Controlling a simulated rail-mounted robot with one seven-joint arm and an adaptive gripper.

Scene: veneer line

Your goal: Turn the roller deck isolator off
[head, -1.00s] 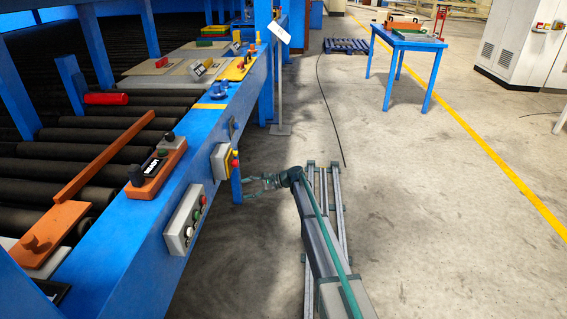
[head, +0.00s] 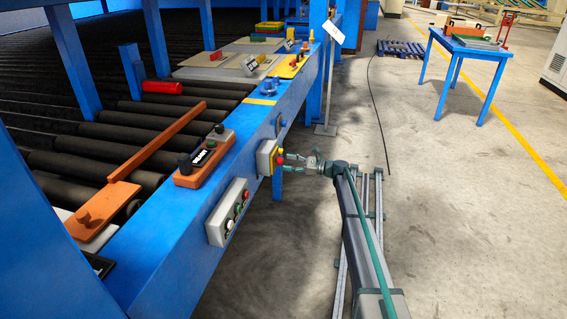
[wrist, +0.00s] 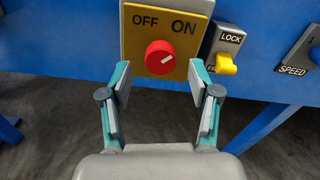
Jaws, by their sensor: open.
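The isolator is a grey box with a yellow plate (wrist: 138,40) marked OFF and ON and a round red knob (wrist: 160,57). The knob's white mark slants up to the right, towards ON. In the head view the isolator box (head: 266,158) is on the side of the blue deck beam. My gripper (wrist: 160,73) is open and empty, its fingers left and right of the knob and just below it in the wrist picture. I cannot tell whether they touch anything. In the head view my gripper (head: 289,161) is right beside the box.
A LOCK switch with a yellow lever (wrist: 226,64) sits close to the right of the isolator, with a SPEED control (wrist: 302,50) further right. A push-button box (head: 228,212) is nearer on the beam (head: 170,275).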

